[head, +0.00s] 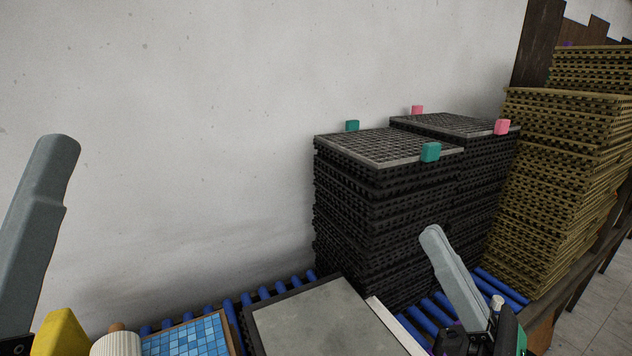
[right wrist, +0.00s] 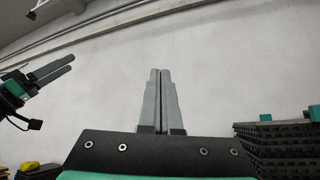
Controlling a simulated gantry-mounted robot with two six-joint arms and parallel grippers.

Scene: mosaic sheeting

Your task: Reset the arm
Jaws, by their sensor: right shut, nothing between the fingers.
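My right gripper (head: 432,232) is raised in front of the black stacks in the head view. In the right wrist view (right wrist: 160,72) its two grey fingers lie together, with nothing between them. My left gripper (head: 60,142) stands raised at the left edge of the head view, its base cut off. It also shows at the left of the right wrist view (right wrist: 73,62), where its two fingers lie close side by side and look empty.
A blue roller conveyor (head: 232,306) runs along the wall. On it are a blue mosaic sheet (head: 190,338), a grey-topped frame (head: 325,318) and two black grid stacks (head: 345,215) (head: 490,160) with teal and pink blocks. Yellowish stacks (head: 560,180) stand right. A white ribbed cylinder (head: 116,345) sits lower left.

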